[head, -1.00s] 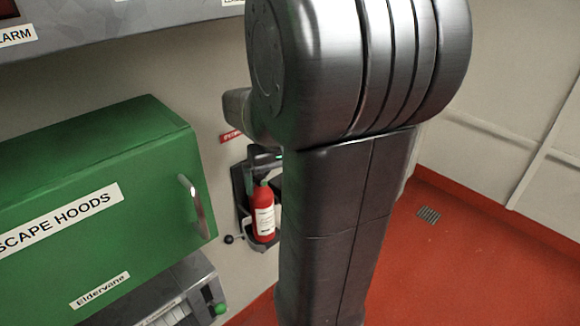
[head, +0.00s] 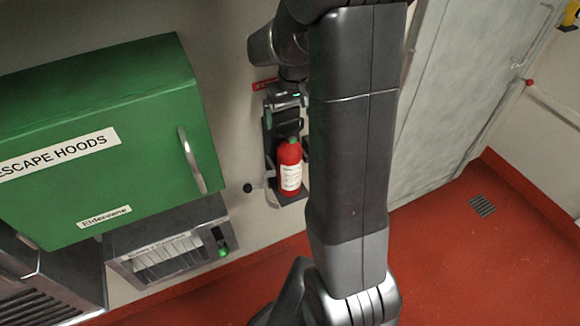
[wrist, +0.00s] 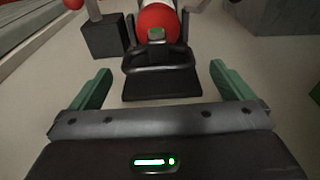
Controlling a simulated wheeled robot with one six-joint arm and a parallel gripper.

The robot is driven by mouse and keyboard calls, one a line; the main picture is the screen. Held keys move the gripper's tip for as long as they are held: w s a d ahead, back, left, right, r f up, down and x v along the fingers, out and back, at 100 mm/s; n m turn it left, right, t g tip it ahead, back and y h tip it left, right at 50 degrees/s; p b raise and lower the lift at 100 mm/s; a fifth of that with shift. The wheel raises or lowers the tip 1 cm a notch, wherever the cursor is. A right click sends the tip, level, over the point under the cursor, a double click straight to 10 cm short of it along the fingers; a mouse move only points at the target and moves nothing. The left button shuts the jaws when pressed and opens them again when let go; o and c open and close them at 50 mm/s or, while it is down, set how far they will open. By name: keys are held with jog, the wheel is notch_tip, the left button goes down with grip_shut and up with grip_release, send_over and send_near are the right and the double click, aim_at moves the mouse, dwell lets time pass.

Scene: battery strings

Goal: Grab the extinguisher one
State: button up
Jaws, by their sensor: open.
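The red extinguisher (head: 290,170), with a white label and a green top, stands upright in a dark bracket (head: 268,140) on the wall. In the head view my gripper (head: 284,102) is above it, partly hidden by my arm. In the wrist view my gripper (wrist: 160,84) is open, its green fingers apart with nothing held. The rounded red extinguisher (wrist: 157,20) shows beyond the fingertips, with a green piece and a dark loop in front of it. Its lower body is hidden there.
A green escape-hoods cabinet (head: 90,130) juts from the wall at left, with a grey dispenser (head: 165,250) below. A black knob (head: 248,188) sits left of the bracket. The red floor (head: 450,255) is clear at right, beside a pale door (head: 455,90).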

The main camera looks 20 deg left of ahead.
aim_at(289, 131)
jog(key=shift+w+a+f, duration=0.1)
jog(key=shift+w+f, duration=0.05)
jog(key=shift+f, duration=0.8)
jog(key=shift+w+a+f, duration=0.1)
jog(key=shift+f, duration=0.9)
jog(key=shift+w+a+f, duration=0.1)
jog(key=shift+w+f, duration=0.05)
jog(key=shift+f, duration=0.8)
jog(key=c, duration=1.8)
jog(key=shift+w+r, duration=0.1)
jog(key=shift+r, duration=0.05)
jog(key=shift+c, duration=0.6)
jog(key=shift+r, duration=0.15)
